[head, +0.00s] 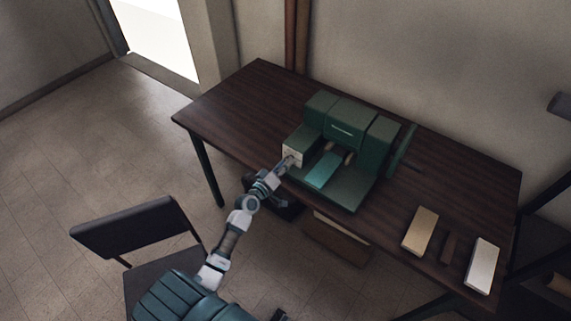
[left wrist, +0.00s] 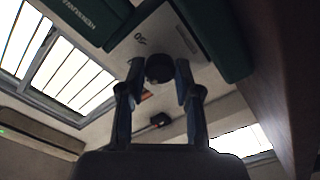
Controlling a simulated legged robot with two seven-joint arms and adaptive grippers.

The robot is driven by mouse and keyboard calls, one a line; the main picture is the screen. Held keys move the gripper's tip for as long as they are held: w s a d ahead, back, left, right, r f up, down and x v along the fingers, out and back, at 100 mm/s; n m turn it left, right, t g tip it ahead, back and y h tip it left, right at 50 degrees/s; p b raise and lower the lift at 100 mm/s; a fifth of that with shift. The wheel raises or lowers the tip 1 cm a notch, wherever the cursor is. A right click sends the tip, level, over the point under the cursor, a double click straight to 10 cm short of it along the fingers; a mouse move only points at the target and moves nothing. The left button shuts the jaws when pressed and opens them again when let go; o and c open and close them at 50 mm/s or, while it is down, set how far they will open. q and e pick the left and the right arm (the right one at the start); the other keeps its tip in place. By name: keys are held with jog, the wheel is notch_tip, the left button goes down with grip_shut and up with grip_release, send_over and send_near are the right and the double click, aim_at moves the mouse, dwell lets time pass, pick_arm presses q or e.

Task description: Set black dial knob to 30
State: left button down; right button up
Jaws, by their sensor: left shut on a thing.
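The green machine (head: 345,130) stands on the dark wooden table, with a pale panel (head: 291,152) on its left end. My left gripper (head: 287,162) reaches this panel from the front left. In the left wrist view, the black dial knob (left wrist: 159,68) sits between the two fingertips of my left gripper (left wrist: 158,76), which is shut on it. A small printed mark (left wrist: 139,39) shows on the pale panel near the knob; the dial's setting cannot be read. In the head view the gripper hides the knob. My right gripper cannot be made out.
A tan block (head: 420,231), a brown strip (head: 450,247) and a white block (head: 482,265) lie at the table's right end. A dark chair (head: 135,230) stands at the front left. The table (head: 235,100) is bare left of the machine.

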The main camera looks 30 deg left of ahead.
pick_arm(q)
jog(key=shift+a+r+n, duration=0.2)
jog(key=shift+r+n, duration=0.15)
jog(key=shift+n, duration=0.45)
jog(key=c, duration=1.1)
grip_release()
jog(key=o, duration=0.3)
jog(key=shift+a+f, duration=0.1)
jog(key=shift+f, duration=0.2)
jog(key=s+a, duration=0.1)
jog(key=s, duration=1.1)
